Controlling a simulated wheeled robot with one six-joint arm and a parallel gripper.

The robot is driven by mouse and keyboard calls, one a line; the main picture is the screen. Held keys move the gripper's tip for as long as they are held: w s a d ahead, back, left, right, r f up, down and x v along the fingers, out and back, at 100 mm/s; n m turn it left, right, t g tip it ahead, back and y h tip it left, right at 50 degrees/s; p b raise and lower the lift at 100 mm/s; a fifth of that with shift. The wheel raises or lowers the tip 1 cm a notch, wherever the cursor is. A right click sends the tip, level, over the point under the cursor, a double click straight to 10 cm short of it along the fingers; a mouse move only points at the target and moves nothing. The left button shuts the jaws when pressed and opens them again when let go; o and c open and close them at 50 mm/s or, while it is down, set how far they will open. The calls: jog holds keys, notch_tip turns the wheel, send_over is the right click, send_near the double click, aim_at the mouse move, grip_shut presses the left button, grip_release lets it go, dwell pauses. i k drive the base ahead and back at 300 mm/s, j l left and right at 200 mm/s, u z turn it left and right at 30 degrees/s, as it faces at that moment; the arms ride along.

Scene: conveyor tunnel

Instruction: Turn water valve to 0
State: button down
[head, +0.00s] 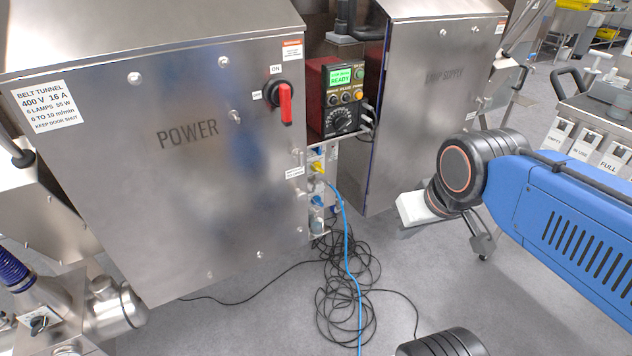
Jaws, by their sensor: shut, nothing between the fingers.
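I cannot pick out a water valve with a readable scale. My gripper (413,213) is a pale block at the end of my blue arm, right of centre, in front of the lamp supply cabinet. It is shut and empty, well apart from the knob. Its fingertips are small and hard to make out.
The steel POWER cabinet (160,185) with a red handle (286,103) fills the left. A control box (341,98) reads "READY". The LAMP SUPPLY cabinet (425,110) stands right of it. Coiled black cables (345,300) and a blue cable (352,260) lie on the floor.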

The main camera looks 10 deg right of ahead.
aim_at(318, 150)
jog(key=i+j+u, duration=0.1)
jog(key=j, duration=0.3)
jog(key=i+j, duration=0.1)
jog(key=j, duration=0.25)
jog(key=i+j+u, duration=0.15)
jog(key=j, duration=0.25)
jog(key=j+u, duration=0.1)
jog(key=j, duration=0.3)
